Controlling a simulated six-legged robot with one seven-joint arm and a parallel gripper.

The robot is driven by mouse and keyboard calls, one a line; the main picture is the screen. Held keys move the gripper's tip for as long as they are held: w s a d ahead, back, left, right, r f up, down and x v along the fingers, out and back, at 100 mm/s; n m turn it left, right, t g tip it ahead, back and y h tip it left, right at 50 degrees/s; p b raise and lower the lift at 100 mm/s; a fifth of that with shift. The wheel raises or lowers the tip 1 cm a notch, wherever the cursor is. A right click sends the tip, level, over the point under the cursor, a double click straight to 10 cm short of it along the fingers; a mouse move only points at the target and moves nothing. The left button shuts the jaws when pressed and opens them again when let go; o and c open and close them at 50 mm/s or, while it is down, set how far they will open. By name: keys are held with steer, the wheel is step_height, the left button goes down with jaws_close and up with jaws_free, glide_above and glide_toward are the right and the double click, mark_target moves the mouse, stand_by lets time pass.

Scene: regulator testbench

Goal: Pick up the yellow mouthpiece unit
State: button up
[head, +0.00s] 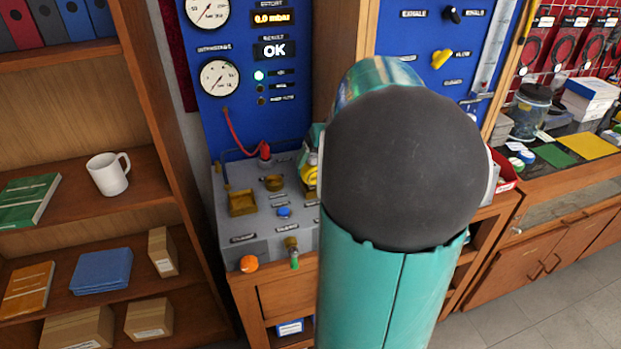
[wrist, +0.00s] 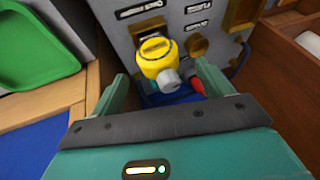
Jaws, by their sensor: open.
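The yellow mouthpiece unit (wrist: 155,57) is a short yellow cylinder with a slotted cap and a grey round port on its side. In the wrist view it lies between and just beyond the fingertips of my gripper (wrist: 162,82), which is open and empty. I cannot tell whether a finger touches it. In the head view a part of the yellow unit (head: 310,176) shows at the left edge of my arm, over the right side of the grey bench. My arm hides the rest of it and most of my gripper.
The grey test bench (head: 262,224) carries brass fittings, a blue button (head: 284,212) and an orange knob (head: 248,263). A red plug (wrist: 197,86) is close to the right finger. A green tray (wrist: 35,45) lies left. A blue gauge panel (head: 250,110) rises behind.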

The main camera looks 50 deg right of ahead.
mark_target(313, 171)
steer(key=x, duration=0.6)
steer(key=shift+d, duration=0.1)
steer(key=c, duration=1.2)
steer(key=shift+r, duration=0.15)
